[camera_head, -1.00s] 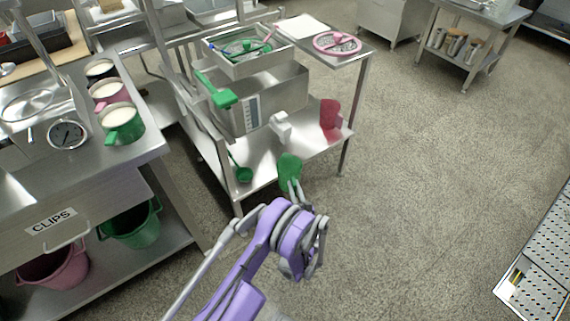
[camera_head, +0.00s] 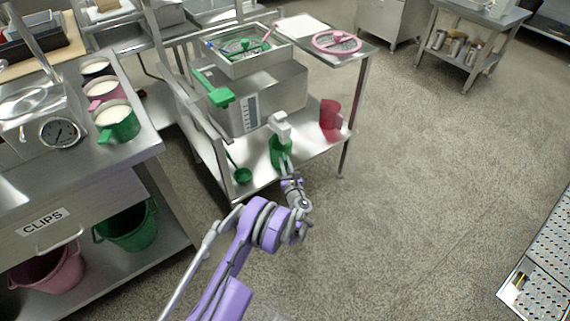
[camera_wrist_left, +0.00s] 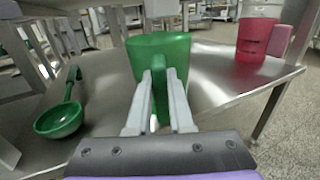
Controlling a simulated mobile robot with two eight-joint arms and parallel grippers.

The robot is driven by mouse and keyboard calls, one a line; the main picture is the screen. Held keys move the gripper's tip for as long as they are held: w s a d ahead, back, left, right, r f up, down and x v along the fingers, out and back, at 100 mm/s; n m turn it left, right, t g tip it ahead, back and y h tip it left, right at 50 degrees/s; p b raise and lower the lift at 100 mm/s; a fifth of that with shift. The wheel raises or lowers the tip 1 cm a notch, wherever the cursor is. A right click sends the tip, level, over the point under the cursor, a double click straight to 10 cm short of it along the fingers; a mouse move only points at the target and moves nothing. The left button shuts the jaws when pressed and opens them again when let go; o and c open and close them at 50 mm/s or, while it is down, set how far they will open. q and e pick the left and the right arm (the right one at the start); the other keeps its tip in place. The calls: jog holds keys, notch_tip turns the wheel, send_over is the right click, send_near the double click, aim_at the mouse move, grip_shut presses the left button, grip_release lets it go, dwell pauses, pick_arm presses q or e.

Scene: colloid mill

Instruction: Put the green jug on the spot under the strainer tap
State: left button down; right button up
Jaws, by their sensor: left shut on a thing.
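The green jug (camera_head: 279,155) is upright at the lower shelf of the steel stand, just below and in front of the white tap (camera_head: 281,125) of the strainer box (camera_head: 271,96). My left gripper (camera_head: 287,170) is shut on the jug's handle, which faces me. In the left wrist view the jug (camera_wrist_left: 160,52) stands ahead, with the two grey fingers (camera_wrist_left: 158,90) on either side of its handle. I cannot tell whether its base touches the shelf. The spot under the tap is hidden by the jug. My right gripper is not in view.
A red jug (camera_head: 330,113) stands to the right on the lower shelf (camera_head: 308,148). A pink ring-shaped part (camera_head: 337,42) lies on the upper shelf. Filled mugs (camera_head: 117,124) stand on the left counter.

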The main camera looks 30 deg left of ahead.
pick_arm(q)
jog(key=shift+f, duration=0.15)
jog(key=c, duration=0.8)
grip_release()
